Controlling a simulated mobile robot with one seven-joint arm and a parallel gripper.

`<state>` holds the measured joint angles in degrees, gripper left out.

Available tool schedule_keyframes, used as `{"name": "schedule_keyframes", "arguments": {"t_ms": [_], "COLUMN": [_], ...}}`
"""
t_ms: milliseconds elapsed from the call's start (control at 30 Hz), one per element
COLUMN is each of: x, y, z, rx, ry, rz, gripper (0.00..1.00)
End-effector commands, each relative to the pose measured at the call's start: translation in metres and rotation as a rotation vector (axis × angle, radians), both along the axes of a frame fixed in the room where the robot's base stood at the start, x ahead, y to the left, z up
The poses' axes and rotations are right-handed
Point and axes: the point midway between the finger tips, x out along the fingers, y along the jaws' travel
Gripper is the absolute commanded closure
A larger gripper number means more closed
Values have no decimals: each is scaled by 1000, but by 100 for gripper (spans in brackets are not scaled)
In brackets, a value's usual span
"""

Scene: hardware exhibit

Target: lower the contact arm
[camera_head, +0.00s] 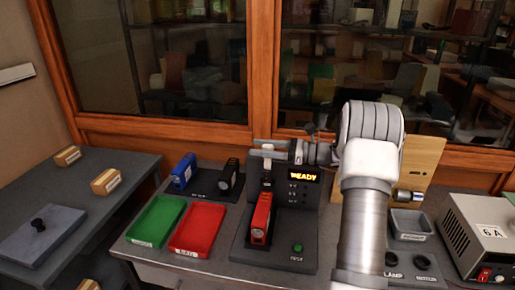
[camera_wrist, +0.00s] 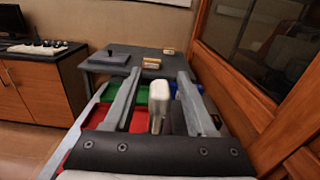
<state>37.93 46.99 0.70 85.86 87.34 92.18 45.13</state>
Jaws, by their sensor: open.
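The grey test stand (camera_head: 310,222) stands on the bench with a lit display reading READY and a green button. A red device (camera_head: 261,218) lies in its cradle. The contact arm (camera_head: 267,166) shows as a pale, upright piece behind the red device, partly hidden by my gripper. My gripper (camera_head: 262,149) reaches in from the right at the height of its top. In the wrist view my gripper (camera_wrist: 154,92) is open, its two long grey fingers on either side of the contact arm's pale end (camera_wrist: 158,100). Gaps show on both sides; I cannot tell contact.
A green tray (camera_head: 157,222) and a red tray (camera_head: 199,230) lie left of the stand. A blue device (camera_head: 184,171) and a black device (camera_head: 228,179) stand behind them. A power supply (camera_head: 482,236) is at the right. Wood-framed glass rises behind the bench.

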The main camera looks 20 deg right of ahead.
Motion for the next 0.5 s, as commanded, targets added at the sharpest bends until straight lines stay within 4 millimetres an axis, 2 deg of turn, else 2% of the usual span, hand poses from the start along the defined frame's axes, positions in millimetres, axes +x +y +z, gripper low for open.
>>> {"name": "schedule_keyframes", "arguments": {"t_ms": [133, 433, 500], "x": [6, 7, 7], "y": [9, 10, 10], "z": [0, 0, 0], "rx": [-1, -1, -1], "ry": [1, 0, 0], "rz": [0, 0, 0], "gripper": [44, 44, 56]}}
